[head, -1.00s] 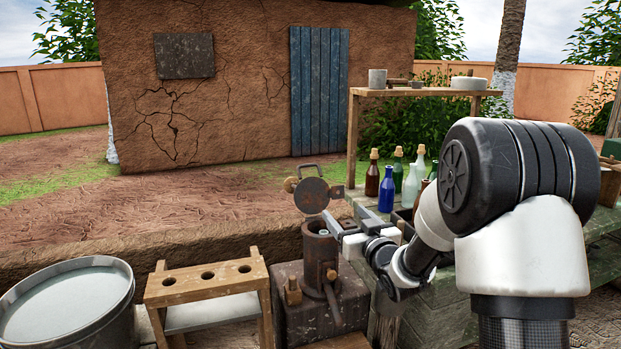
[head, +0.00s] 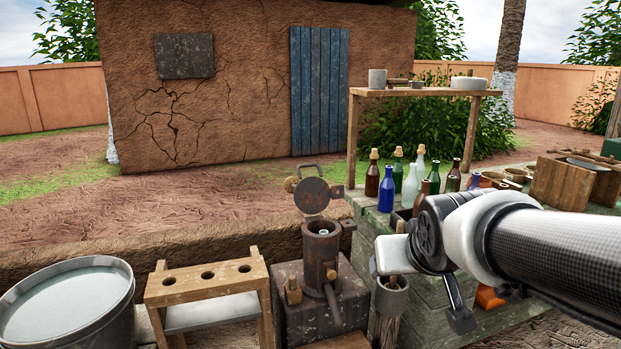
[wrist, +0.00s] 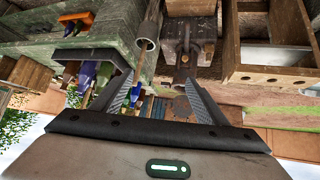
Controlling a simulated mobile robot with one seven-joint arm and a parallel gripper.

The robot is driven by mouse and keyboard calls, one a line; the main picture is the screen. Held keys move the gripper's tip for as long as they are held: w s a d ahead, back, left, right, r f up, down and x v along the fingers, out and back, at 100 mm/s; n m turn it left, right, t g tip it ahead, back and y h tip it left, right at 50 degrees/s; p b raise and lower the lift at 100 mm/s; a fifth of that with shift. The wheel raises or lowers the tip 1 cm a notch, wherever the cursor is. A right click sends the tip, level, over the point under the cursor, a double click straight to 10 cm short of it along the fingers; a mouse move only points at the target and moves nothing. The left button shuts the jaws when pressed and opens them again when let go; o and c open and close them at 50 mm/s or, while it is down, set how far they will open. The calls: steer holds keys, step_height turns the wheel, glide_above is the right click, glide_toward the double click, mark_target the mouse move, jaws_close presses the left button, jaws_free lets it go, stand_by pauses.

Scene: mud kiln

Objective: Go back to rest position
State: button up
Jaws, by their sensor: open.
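My gripper (wrist: 158,78) is open, with its two fingers apart and nothing held between them in the wrist view. In the head view, my arm reaches in from the right, and its wrist end is over the front left part of the green bench (head: 440,290). A small pale round thing shows inside the cylinder's mouth. My gripper is apart from it.
Several bottles, including a blue one (head: 387,190), stand on the bench behind my arm. A grey tube-shaped holder (head: 391,298) stands close under the wrist. A wooden rack (head: 205,280) with holes and a water tub (head: 68,305) are at left. A wooden box (head: 562,184) is at right.

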steer(key=s+a+f+g+p, duration=0.15)
steer(key=s+g, duration=0.25)
steer(key=s, duration=1.2)
step_height(320, 180, up, 24)
steer(key=p, duration=2.4)
steer(key=shift+w+a+r+y, duration=0.15)
steer(key=shift+w+r+y, duration=0.05)
steer(key=shift+w+y, duration=0.2)
steer(key=shift+c, duration=0.4)
